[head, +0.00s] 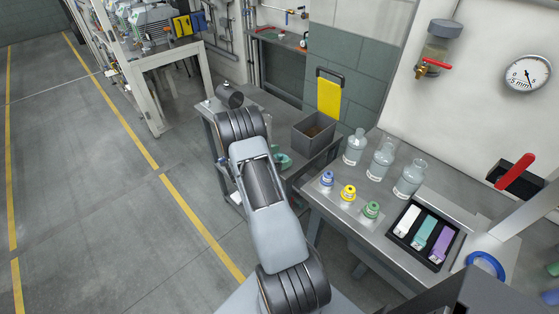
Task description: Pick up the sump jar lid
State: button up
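A glass jar with a grey cap (445,28) is mounted high on the right wall, above a brass valve with a red handle. This cap may be the sump jar lid, but I cannot tell for sure. My arm rises from the bottom middle and bends over the left end of the far bench. It is well to the left of the capped jar. My gripper is not visible; the arm's far end hides whatever is beyond it. Small teal parts (283,160) show just right of the arm, partly covered.
The near bench holds three glass bottles (381,158), blue, yellow and green capped pieces (348,193), and a black tray (397,236) of coloured items. A blue ring (485,265) lies at its right. A grey bin (300,141) stands on the far bench. The left floor (85,180) is clear.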

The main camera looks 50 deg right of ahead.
jog(key=c, duration=0.6)
jog(key=shift+r, duration=0.15)
